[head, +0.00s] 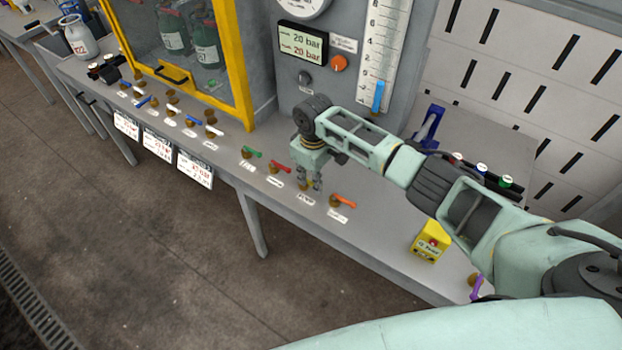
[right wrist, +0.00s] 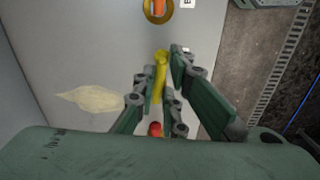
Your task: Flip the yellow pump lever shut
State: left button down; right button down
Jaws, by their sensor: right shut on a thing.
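The yellow pump lever (right wrist: 161,66) shows in the right wrist view as a slim yellow bar between my fingers. My right gripper (right wrist: 163,86) is shut on it, with a finger on each side. In the head view my right gripper (head: 309,183) points down at the bench, between the red lever (head: 280,168) and the orange lever (head: 343,201). There the gripper hides most of the yellow lever. My left gripper is not in view.
The levers stand along the front of the grey bench (head: 375,240). A green lever (head: 251,153) is left of the red one. A yellow box with a red button (head: 430,242) stands to the right. A grey gauge panel (head: 330,75) rises behind.

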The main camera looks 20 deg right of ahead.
jog(key=shift+w+d+r+n, duration=0.1)
jog(key=shift+w+d+n, duration=0.2)
jog(key=shift+n, duration=0.2)
jog(key=shift+d, duration=0.1)
jog(key=c, duration=1.9)
grip_release()
jog(key=shift+o, duration=0.2)
jog(key=shift+s, duration=0.1)
jog(key=shift+r, duration=0.25)
notch_tip(320, 180, up, 11)
jog(key=shift+r, duration=0.2)
